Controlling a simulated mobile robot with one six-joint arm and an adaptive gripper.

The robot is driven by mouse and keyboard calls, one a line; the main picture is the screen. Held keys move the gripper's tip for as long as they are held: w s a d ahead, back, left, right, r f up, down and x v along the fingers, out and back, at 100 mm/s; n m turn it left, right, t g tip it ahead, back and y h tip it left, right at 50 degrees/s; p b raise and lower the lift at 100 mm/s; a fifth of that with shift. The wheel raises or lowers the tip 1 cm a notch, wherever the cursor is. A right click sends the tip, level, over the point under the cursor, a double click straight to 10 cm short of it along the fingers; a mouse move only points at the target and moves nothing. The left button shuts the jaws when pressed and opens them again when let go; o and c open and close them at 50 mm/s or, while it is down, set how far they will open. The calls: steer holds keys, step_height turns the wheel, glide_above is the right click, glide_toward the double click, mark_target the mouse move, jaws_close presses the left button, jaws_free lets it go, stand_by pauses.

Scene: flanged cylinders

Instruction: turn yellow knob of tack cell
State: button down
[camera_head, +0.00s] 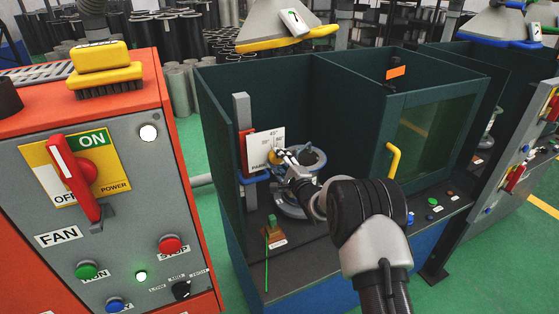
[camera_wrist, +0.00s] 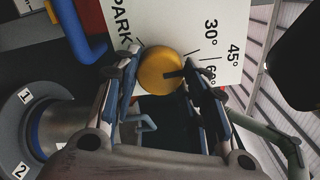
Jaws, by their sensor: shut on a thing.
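The yellow knob (camera_wrist: 160,72) is in the middle of the wrist view, between the two fingers of my gripper (camera_wrist: 158,82). My gripper is shut on it, one finger on each side. A dark pointer mark shows on the knob's right side. Behind it is a white dial plate (camera_wrist: 215,30) marked PARK, 30°, 45° and one partly covered mark. In the head view the yellow knob (camera_head: 274,157) shows small at the white plate (camera_head: 262,143) inside the dark green cell, with my gripper (camera_head: 281,158) reaching it from the right. My fingers hide part of the knob.
A round grey fixture (camera_head: 292,204) stands below my arm in the cell. A blue handle (camera_head: 254,179) is beside the plate. The cell's dark walls (camera_head: 222,130) rise around my arm. A red fan cabinet (camera_head: 90,190) stands at left. The yellow door handle (camera_head: 393,160) is at right.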

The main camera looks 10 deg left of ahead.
steer(key=shift+r+m, duration=0.1)
steer(key=shift+m, duration=0.4)
steer(key=c, duration=0.9)
jaws_free()
steer(key=shift+c, duration=0.2)
steer(key=shift+s, duration=0.1)
steer(key=v, duration=1.1)
steer(key=shift+s+d, duration=0.25)
steer(key=shift+s, duration=0.1)
